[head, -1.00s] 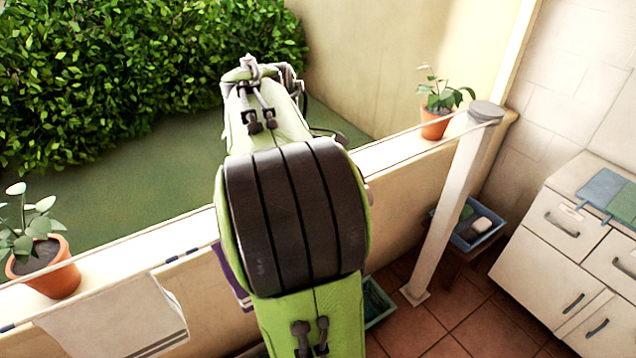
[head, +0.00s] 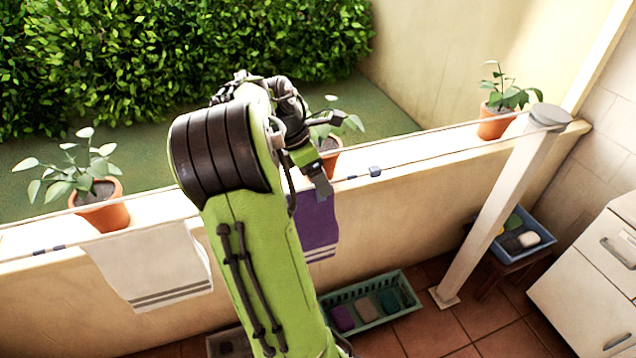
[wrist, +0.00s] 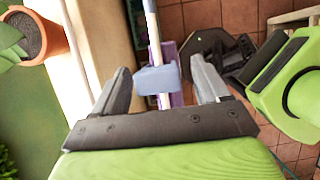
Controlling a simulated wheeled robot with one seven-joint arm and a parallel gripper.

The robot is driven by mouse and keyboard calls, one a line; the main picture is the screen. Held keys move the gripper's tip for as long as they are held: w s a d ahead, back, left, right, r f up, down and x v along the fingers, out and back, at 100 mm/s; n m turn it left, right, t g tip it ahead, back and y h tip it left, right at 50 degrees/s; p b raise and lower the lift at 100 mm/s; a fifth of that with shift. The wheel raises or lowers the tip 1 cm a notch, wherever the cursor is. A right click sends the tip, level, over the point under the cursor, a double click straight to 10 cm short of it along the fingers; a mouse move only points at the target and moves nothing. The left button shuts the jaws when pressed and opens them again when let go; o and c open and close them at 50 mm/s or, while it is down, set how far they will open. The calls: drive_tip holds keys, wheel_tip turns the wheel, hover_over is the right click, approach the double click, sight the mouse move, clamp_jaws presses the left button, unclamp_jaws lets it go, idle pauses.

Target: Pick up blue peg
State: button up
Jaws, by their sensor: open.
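A light blue peg (wrist: 158,79) sits on a pale line in the wrist view, between the two fingers. My gripper (wrist: 170,82) is open there, one finger on each side of the peg. I see no finger closed on it. In the head view, my gripper (head: 322,188) points down near the line above a purple towel (head: 318,230). A blue peg (head: 375,171) shows on the line to its right; I cannot tell if it is the same one.
Potted plants (head: 103,205) (head: 497,120) stand on the wall ledge, one (head: 330,150) just behind my gripper. A white towel (head: 150,265) hangs left. A slanted white post (head: 497,205) stands right. A green crate (head: 368,305) and a blue tray (head: 522,238) are below.

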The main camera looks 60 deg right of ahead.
drive_tip(key=x, duration=0.2)
drive_tip(key=shift+s+d+f, duration=0.1)
drive_tip(key=shift+d+f, duration=0.15)
drive_tip(key=shift+f, duration=0.1)
drive_tip(key=shift+a+r, duration=0.1)
drive_tip(key=shift+c, duration=0.7)
drive_tip(key=c, duration=0.9)
wheel_tip(320, 180, up, 10)
drive_tip(key=p, duration=0.3)
